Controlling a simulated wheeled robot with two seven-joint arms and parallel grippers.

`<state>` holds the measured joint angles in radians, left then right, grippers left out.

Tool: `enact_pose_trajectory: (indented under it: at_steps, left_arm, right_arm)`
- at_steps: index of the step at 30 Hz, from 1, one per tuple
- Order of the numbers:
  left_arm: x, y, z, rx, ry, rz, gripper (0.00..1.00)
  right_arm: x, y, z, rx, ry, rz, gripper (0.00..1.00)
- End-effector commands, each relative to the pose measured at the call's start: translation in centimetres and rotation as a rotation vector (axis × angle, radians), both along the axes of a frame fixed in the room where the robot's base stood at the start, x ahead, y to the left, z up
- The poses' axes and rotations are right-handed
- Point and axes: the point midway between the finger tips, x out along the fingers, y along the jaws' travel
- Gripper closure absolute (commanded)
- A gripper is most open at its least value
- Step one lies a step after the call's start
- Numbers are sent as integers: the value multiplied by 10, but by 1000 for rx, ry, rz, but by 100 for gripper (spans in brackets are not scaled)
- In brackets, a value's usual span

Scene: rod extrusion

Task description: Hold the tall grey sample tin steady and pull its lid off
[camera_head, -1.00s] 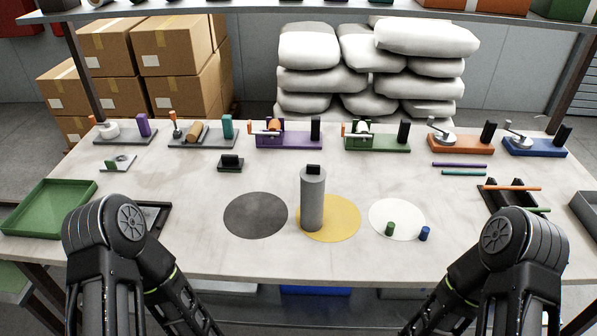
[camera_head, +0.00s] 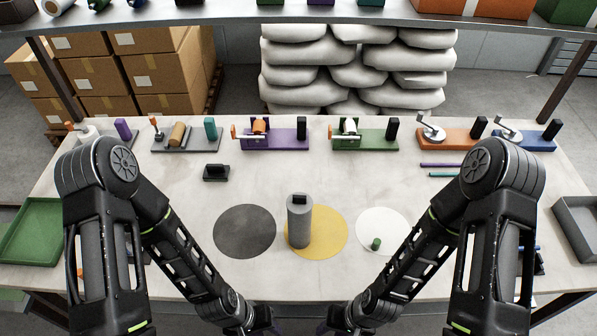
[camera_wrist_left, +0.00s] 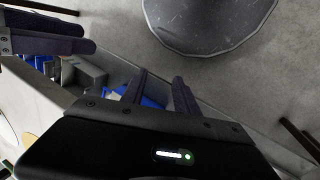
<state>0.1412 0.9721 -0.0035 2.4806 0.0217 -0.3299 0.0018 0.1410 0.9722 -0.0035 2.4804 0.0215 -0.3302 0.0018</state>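The tall grey sample tin (camera_head: 299,228) stands upright on the table, at the left part of the yellow disc (camera_head: 328,232). Its lid has a dark knob (camera_head: 299,198) on top and sits on the tin. My left gripper (camera_wrist_left: 160,92) shows in the left wrist view with its two purple fingers apart and nothing between them. My right gripper (camera_wrist_left: 48,32) shows at that view's upper left; its fingers overlap, so their opening is unclear. In the head view both hands are low, at the table's front edge, apart from the tin, with fingertips mostly cut off.
A dark grey disc (camera_head: 244,231) lies left of the tin. A white disc (camera_head: 381,226) with a small green cylinder (camera_head: 376,244) lies right. Several fixtures line the back, including a purple one (camera_head: 277,139). A green tray (camera_head: 30,232) is at the left.

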Motion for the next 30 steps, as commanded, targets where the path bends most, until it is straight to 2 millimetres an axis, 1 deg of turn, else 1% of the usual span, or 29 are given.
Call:
enact_pose_trajectory:
  at_steps: [5,11,16,19,23,27,29,30]
  left_arm:
    - [-1,0,0,0,1,0,64]
    - [-1,0,-1,-6,20,6,48]
    - [-7,1,-4,-35,121,28,34]
    - [-13,3,-3,-65,230,49,27]
    - [-23,11,4,-114,416,81,27]
    - [-33,28,24,-171,646,111,27]
    - [-30,31,41,-197,794,262,27]
    - [-26,32,54,-223,888,356,27]
  right_arm:
    - [-1,0,0,0,1,-1,64]
    - [0,0,0,0,0,0,64]
    - [0,0,0,0,-1,0,64]
    - [0,0,-1,0,-1,0,64]
    - [0,0,-2,0,-1,0,64]
    - [0,0,-4,0,-1,0,64]
    - [0,0,-4,0,-1,0,64]
    - [0,0,-4,0,-1,0,64]
